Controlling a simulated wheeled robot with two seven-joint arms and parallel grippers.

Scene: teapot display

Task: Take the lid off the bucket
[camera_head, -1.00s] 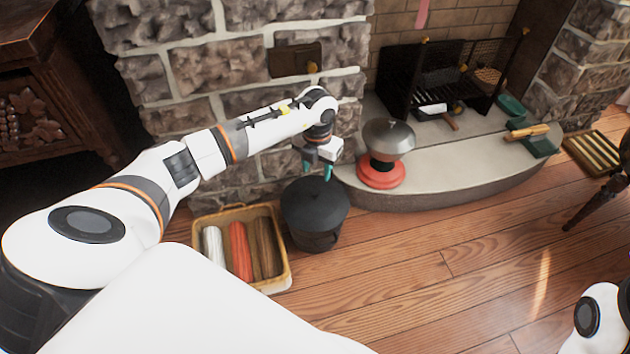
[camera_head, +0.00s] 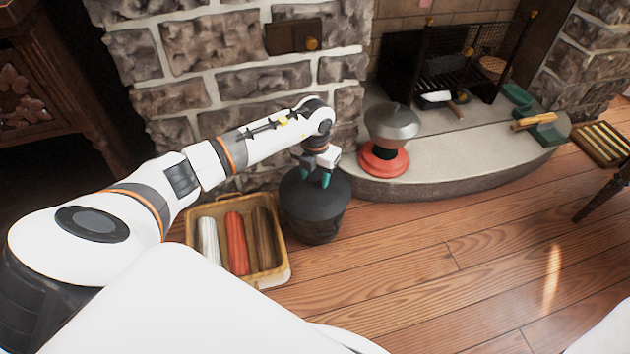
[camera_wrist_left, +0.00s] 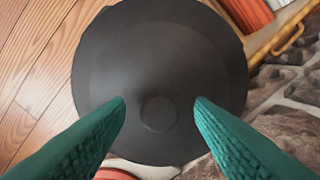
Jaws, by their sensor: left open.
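The black bucket (camera_head: 318,228) stands on the wood floor between the basket and the hearth. Its dark round lid (camera_head: 325,200) lies on top, and in the left wrist view the lid (camera_wrist_left: 160,60) fills the middle, with a small round knob (camera_wrist_left: 159,113). My left gripper (camera_head: 326,182) is over the lid, pointing down. In the left wrist view its green fingers (camera_wrist_left: 160,108) are apart, one on each side of the knob, with gaps between. I cannot tell how far above the lid the fingertips are. My right gripper is not in view.
A basket (camera_head: 285,279) with several rolls or logs stands left of the bucket. A metal bowl on a red base (camera_head: 385,162) sits on the raised stone hearth (camera_head: 450,160) to the right. The stone wall (camera_head: 240,80) is close behind. Open floor lies in front.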

